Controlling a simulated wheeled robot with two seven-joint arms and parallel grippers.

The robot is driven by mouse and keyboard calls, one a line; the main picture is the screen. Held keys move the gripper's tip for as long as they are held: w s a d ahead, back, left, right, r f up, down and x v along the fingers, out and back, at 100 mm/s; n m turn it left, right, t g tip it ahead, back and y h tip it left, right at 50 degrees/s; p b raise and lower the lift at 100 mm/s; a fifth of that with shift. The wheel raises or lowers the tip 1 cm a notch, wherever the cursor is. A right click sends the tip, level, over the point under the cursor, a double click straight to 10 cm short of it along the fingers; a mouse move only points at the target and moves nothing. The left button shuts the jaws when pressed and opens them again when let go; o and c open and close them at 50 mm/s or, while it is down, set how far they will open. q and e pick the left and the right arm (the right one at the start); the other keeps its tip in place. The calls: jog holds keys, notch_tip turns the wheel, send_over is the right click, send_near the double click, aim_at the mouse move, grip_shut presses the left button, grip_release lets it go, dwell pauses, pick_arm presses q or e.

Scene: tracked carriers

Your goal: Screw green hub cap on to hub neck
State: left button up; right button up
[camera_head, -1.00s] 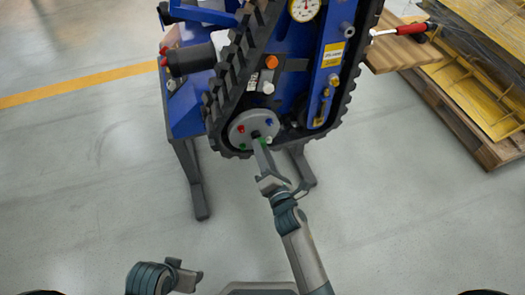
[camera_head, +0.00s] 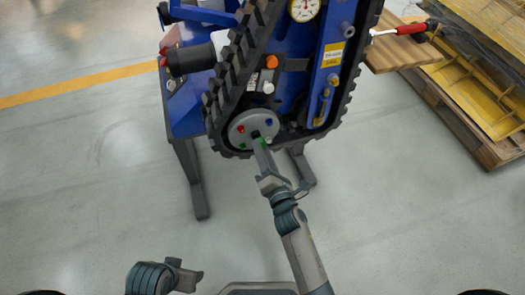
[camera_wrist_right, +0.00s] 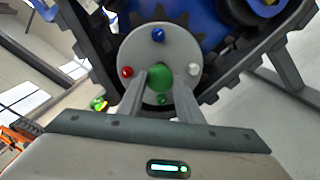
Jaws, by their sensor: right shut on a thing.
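The grey round hub (camera_head: 238,127) sits at the lower end of the black track in the head view. It also fills the middle of the right wrist view (camera_wrist_right: 136,52), with small red, blue, white and green knobs around its face. My right gripper (camera_head: 259,143) reaches the hub's centre. In the right wrist view its two fingers are shut on the green hub cap (camera_wrist_right: 160,74), at the hub's middle. The hub neck is hidden behind the cap, so I cannot tell how far the cap is seated. My left gripper (camera_head: 188,277) is low at the left, away from the hub.
The blue tracked carrier (camera_head: 290,100) stands on dark legs (camera_head: 195,185). A pallet with yellow frames (camera_head: 480,90) and a wooden board with a red-handled tool (camera_head: 412,28) are at the upper right. The floor in front is clear.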

pick_arm(q)
jog(key=shift+f+b, duration=0.35)
jog(key=shift+f, duration=0.05)
pick_arm(e)
jog(key=shift+x, duration=1.4)
jog(key=o, duration=1.1)
pick_arm(q)
jog(key=shift+w+d+r+t, duration=0.25)
jog(key=shift+w+d+t, duration=0.15)
jog(key=shift+w+d, duration=0.3)
pick_arm(e)
jog(key=v, duration=1.7)
pick_arm(q)
jog(key=shift+s, duration=0.15)
pick_arm(e)
jog(key=shift+s, duration=0.15)
